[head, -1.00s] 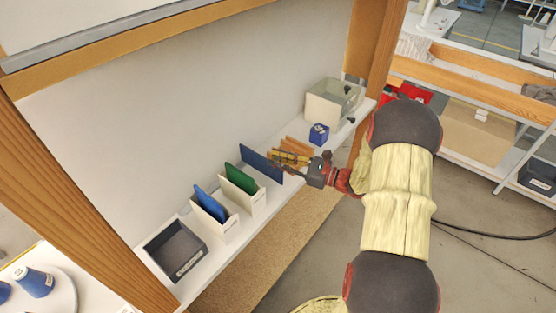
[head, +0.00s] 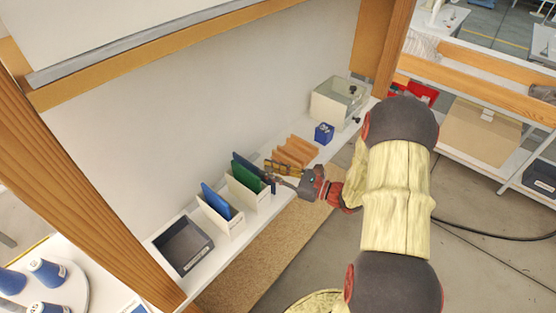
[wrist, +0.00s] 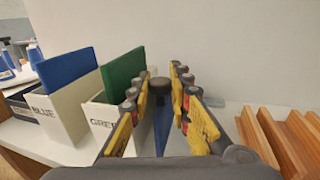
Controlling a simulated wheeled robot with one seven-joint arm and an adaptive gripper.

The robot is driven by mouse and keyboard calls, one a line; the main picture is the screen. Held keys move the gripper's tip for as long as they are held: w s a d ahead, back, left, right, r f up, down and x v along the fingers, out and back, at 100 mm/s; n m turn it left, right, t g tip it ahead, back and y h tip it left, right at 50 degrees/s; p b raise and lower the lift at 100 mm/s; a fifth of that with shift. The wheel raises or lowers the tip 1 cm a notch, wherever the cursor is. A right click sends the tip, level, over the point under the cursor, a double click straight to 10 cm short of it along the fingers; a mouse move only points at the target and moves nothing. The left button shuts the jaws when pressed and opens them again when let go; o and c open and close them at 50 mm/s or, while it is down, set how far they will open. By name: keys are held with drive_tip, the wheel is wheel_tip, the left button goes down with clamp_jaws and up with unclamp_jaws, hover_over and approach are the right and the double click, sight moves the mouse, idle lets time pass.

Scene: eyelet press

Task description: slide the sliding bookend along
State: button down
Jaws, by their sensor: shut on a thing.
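The sliding bookend is a dark blue upright plate (head: 249,164) on the shelf, right beside the green divider in the head view. In the wrist view its blue face (wrist: 161,122) shows between my fingers, with a dark round knob (wrist: 159,86) at the far end. My gripper (head: 272,173) reaches in from the right and is shut on the bookend; its yellow-padded fingers (wrist: 161,80) stand either side of it in the wrist view. My fingers hide part of the bookend.
White bins hold a green divider (wrist: 121,76) and a blue divider (wrist: 68,70); a dark bin (head: 182,246) stands at the left end. Wooden ridged rack (head: 297,151), blue box (head: 324,133) and a clear-lidded case (head: 338,102) stand to the right. The back wall is close behind.

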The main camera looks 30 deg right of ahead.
drive_tip(key=shift+a, duration=0.1)
drive_tip(key=c, duration=1.6)
unclamp_jaws()
drive_tip(key=shift+c, duration=0.2)
drive_tip(key=v, duration=1.2)
